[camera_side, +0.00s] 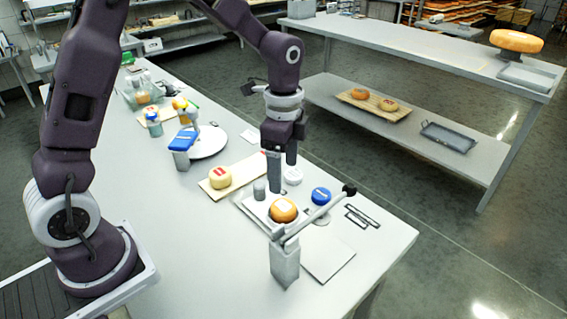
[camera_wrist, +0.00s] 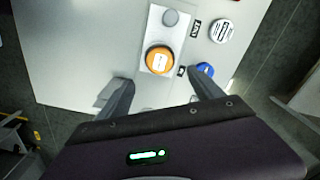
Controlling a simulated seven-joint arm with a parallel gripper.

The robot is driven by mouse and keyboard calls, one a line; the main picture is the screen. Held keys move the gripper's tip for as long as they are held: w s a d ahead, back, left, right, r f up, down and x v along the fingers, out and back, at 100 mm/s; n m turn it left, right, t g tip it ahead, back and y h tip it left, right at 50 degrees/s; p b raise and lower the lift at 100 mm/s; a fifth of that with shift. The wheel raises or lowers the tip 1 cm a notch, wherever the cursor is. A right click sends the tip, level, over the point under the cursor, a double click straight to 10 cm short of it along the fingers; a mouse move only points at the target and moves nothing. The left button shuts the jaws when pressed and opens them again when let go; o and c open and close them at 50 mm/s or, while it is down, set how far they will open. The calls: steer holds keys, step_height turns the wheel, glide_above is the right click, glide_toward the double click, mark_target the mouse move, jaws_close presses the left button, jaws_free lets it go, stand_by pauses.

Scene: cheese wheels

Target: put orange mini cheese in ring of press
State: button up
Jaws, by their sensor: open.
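In the wrist view the orange cheese (camera_wrist: 158,61) lies ahead of my fingers, near the middle. I cannot tell whether a ring surrounds it. My gripper (camera_side: 283,174) is open and empty, above and behind the cheese in the side view. In the wrist view its two fingers (camera_wrist: 162,88) are spread wide, with the cheese between their lines but apart from both. The lever partly crosses in front of the cheese's area.
A grey cylinder (camera_side: 259,190) stands beside the cheese. A blue round piece (camera_side: 321,195) and a white one (camera_side: 293,175) lie nearby. A yellow cheese (camera_side: 220,177) rests on a board to the left. The table's front right corner is mostly clear.

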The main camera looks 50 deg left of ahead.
steer(key=s+r+n+t, duration=0.3)
steer(key=s+r+n, duration=0.3)
steer(key=s+r, duration=0.55)
steer(key=s+r+n+t, duration=0.2)
steer(key=s+n, duration=0.4)
steer(key=s, duration=0.5)
steer(key=shift+a+n+t, duration=0.25)
steer(key=shift+n+t, duration=0.05)
